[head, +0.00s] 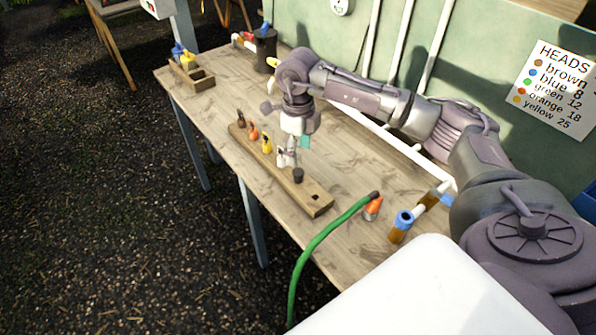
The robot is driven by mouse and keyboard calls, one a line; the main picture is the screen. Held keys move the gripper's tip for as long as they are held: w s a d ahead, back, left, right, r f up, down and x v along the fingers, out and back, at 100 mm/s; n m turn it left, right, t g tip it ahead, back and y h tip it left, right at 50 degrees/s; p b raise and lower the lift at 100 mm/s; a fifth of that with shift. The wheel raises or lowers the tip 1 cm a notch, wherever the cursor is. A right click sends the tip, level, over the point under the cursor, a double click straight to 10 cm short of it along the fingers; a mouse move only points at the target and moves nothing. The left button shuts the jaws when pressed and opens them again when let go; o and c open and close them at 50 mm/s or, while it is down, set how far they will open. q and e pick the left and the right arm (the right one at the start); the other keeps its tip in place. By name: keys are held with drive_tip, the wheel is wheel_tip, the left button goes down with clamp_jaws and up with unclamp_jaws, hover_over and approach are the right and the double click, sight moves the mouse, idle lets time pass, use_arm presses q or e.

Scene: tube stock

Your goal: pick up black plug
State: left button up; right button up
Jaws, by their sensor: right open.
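The black plug (298,176) stands upright in a long wooden block (318,209) on the table, near the block's near right end. My right gripper (287,158) is over the block, pointing down, just behind and to the left of the black plug. Its fingers are small in the head view; it is open, and I see nothing held. A pale shape at the fingertips could be a finger or a white plug; I cannot tell. Brown, orange (253,133) and yellow (267,146) plugs stand farther along the block. My left gripper is out of view.
A square hole shows at the block's near end. A green hose (322,236) crosses the table's front edge, beside an orange piece (372,208) and a blue-and-brown piece (401,226). A wooden box (204,84) and dark cup (265,50) stand at the far end.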

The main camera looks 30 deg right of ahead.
sight(298, 171)
wheel_tip(298, 171, down, 3)
drive_tip(key=shift+d+r, duration=0.1)
drive_tip(key=shift+d, duration=0.05)
drive_tip(key=shift+f+p, duration=0.85)
wheel_tip(298, 171, down, 4)
drive_tip(key=shift+r+p, duration=0.2)
drive_tip(key=shift+p, duration=0.45)
drive_tip(key=shift+f, duration=0.25)
drive_tip(key=c, duration=0.7)
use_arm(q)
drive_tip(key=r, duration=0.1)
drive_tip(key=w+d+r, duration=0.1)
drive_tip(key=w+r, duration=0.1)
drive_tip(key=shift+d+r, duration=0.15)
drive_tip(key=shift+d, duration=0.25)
use_arm(e)
drive_tip(key=shift+c, duration=0.9)
